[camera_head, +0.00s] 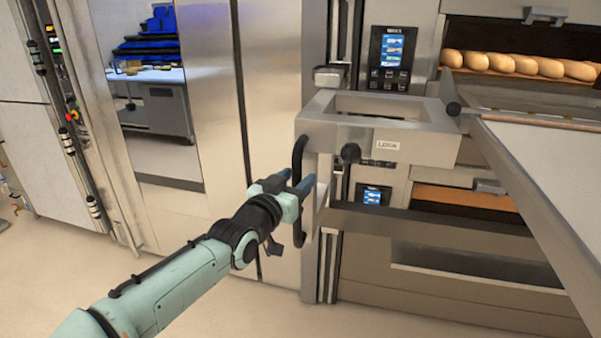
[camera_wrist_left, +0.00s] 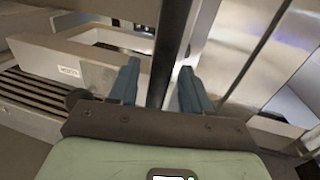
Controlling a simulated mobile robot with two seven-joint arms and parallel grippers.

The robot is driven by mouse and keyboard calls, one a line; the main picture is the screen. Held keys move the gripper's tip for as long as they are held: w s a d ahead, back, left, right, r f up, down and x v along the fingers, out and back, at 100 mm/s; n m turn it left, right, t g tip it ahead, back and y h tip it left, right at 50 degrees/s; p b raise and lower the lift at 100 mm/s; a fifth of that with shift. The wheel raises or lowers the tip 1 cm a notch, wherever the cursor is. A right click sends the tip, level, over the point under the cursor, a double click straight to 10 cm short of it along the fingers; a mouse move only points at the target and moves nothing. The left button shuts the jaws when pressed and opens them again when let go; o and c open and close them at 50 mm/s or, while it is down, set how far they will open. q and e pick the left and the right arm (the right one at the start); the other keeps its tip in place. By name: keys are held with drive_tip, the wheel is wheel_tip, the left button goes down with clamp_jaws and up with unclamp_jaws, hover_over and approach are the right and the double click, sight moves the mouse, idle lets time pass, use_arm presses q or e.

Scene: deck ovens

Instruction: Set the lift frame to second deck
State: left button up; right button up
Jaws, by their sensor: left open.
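The lift frame (camera_head: 420,148) is a grey metal bracket with a rectangular opening, a small label and a dark round knob (camera_head: 350,153). It stands in front of the deck ovens, at about the level of the upper control panel's lower part. A black vertical handle (camera_head: 299,153) is on its left side. My left gripper (camera_head: 296,184) is open at this handle. In the left wrist view the black handle (camera_wrist_left: 170,48) runs between the two blue fingers (camera_wrist_left: 158,86), with gaps visible beside it. The lift frame (camera_wrist_left: 105,68) also shows there. My right gripper is out of view.
The upper oven deck holds several loaves (camera_head: 515,65). A loader with a pale belt (camera_head: 555,165) extends on the right. Control panels (camera_head: 390,55) are beside the decks. A tall steel cabinet (camera_head: 275,80) stands behind my left arm. The floor at lower left is clear.

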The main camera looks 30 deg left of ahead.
use_arm(q)
drive_tip(key=shift+w+p, duration=0.3)
drive_tip(key=shift+w, duration=1.05)
clamp_jaws()
drive_tip(key=shift+r+p, duration=0.6)
drive_tip(key=shift+r, duration=0.25)
drive_tip(key=shift+a+r, duration=0.1)
drive_tip(key=shift+r, duration=0.05)
unclamp_jaws()
drive_tip(key=shift+f, duration=0.2)
